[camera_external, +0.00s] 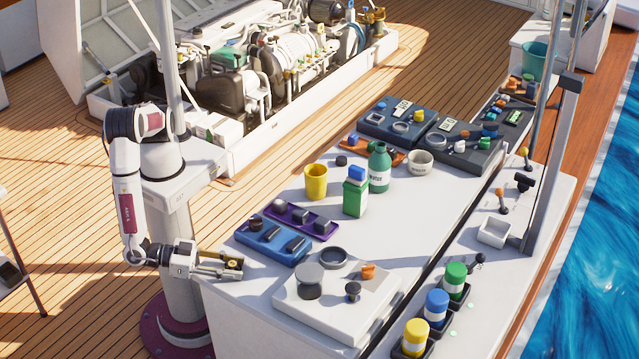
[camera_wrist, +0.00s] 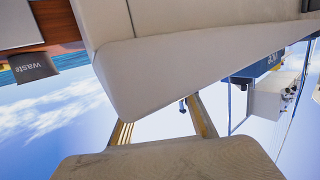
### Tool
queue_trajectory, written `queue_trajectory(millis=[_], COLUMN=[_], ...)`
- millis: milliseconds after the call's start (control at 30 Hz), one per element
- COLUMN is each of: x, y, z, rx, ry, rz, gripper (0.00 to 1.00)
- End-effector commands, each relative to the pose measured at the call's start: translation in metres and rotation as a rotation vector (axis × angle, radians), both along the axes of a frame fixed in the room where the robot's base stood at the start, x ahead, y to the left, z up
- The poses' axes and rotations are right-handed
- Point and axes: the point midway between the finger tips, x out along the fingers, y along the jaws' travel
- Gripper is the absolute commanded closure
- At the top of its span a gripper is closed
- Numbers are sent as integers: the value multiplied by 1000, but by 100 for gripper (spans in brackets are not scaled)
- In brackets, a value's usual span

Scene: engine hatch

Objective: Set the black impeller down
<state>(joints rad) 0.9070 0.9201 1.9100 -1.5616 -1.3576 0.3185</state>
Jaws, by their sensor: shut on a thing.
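My gripper (camera_external: 232,265) is low at the left end of the white bench, its fingers pointing right. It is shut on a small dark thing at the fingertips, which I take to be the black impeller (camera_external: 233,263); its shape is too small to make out. A brass-coloured strip shows along the fingers. In the wrist view, large pale gripper parts fill much of the picture, and the held thing cannot be made out clearly.
A blue tray (camera_external: 264,248) and a purple tray (camera_external: 282,210) with dark parts lie near the gripper. A white board (camera_external: 325,312) carries several parts. A yellow cup (camera_external: 316,182) and green bottles stand behind. The bench middle (camera_external: 385,225) is clear.

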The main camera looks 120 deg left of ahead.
Motion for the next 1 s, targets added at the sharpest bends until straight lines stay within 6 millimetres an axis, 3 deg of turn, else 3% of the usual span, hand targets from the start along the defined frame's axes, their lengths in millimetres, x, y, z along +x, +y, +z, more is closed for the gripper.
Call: queue_trajectory(millis=[500,533,600,1000], x=[0,0,0,0], y=[0,0,0,0], z=[-4,-5,-4,-4], rx=[-1,-1,-1,-1], ry=[-1,-1,-1,-1], rz=[0,0,0,0], gripper=[91,67,53,53])
